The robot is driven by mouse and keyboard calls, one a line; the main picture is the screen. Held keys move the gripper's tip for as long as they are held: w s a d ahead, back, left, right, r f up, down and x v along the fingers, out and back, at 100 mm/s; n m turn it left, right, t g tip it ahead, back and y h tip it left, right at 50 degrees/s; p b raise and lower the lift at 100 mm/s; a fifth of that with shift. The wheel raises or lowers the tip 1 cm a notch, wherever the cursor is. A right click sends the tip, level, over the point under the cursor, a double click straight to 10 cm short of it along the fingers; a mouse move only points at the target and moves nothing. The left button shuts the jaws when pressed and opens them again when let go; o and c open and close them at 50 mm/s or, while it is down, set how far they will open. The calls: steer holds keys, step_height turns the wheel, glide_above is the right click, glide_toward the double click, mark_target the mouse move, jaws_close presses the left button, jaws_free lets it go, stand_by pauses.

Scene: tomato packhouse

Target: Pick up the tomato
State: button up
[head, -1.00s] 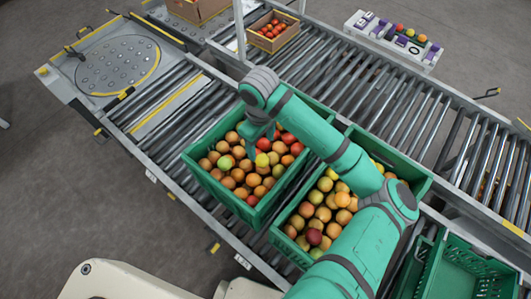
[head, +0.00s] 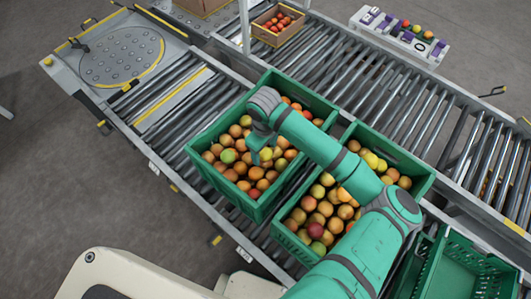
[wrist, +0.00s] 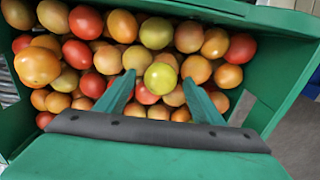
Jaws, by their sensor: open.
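A yellow-green tomato (wrist: 160,78) lies on top of the pile in a green crate, in the middle of the wrist view. My gripper (wrist: 159,84) is open, with one finger on each side of this tomato in the picture. I cannot tell whether the fingers touch it or are still above it. In the head view my gripper (head: 259,148) points down into the left green crate (head: 222,192), and the arm hides part of the pile. Orange, red and yellowish tomatoes crowd around the yellow-green one.
A second green crate (head: 291,246) of tomatoes stands just right of the first on the roller conveyor (head: 150,135). An empty green crate (head: 462,275) is at the lower right. A cardboard box (head: 277,26) of tomatoes sits at the back. The crate walls rise around the pile.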

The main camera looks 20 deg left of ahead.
steer(key=shift+c, duration=0.6)
steer(key=c, duration=0.7)
steer(key=shift+c, duration=0.2)
